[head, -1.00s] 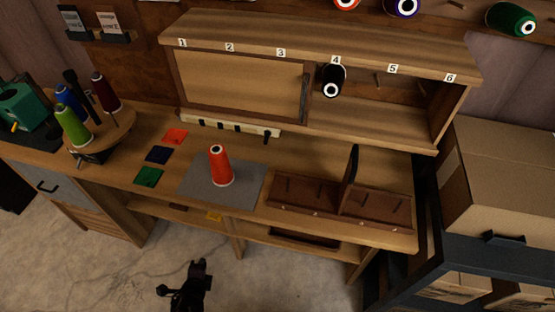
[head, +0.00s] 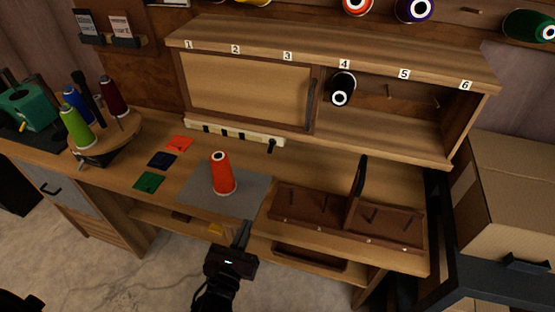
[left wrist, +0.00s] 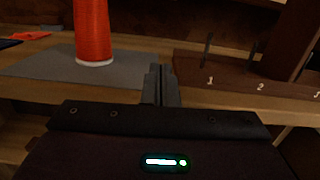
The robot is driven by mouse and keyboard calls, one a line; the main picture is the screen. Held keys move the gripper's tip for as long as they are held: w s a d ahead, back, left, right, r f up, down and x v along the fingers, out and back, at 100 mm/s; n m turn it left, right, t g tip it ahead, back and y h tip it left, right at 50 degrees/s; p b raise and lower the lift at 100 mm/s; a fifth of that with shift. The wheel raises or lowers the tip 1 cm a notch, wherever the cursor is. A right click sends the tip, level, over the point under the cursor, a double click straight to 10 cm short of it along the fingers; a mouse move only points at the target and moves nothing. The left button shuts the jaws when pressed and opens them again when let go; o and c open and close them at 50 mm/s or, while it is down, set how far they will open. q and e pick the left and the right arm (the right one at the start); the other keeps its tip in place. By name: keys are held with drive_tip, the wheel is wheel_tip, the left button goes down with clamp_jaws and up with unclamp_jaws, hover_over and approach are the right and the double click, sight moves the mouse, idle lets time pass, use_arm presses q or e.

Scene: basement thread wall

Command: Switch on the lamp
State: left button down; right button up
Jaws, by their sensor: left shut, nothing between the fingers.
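No lamp that I can make out shows in either view. A pale strip (head: 230,132) with several small dark pieces lies at the back of the bench, under the cabinet; a dark lever-like piece (head: 271,146) stands at its right end. I cannot tell whether any of these is the lamp's switch. My left gripper (head: 243,233) is shut and empty at the bench's front edge, just in front of the grey mat. Its closed fingers also show in the left wrist view (left wrist: 162,85), pointing toward the bench. My right gripper is not in view.
An orange-red thread cone (head: 222,174) stands on the grey mat (head: 250,196), ahead of the left gripper. A brown peg rack (head: 340,228) is to the right. A round spool stand (head: 118,135) is at the left. The numbered cabinet (head: 330,56) overhangs the back.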

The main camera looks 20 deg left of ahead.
sight(271, 148)
use_arm(q)
drive_tip(key=shift+s+d+r, duration=0.1)
drive_tip(key=shift+d+r, duration=0.05)
drive_tip(key=shift+r, duration=0.3)
drive_tip(key=w, duration=0.6)
drive_tip(key=w+r, duration=0.1)
drive_tip(key=w, duration=0.6)
drive_tip(key=w+r, duration=0.1)
drive_tip(key=w, duration=0.6)
drive_tip(key=shift+d+p, duration=0.35)
drive_tip(key=shift+d, duration=0.05)
drive_tip(key=r, duration=0.1)
drive_tip(key=s+r+p, duration=0.2)
drive_tip(key=shift+r, duration=0.25)
drive_tip(key=shift+w, duration=0.1)
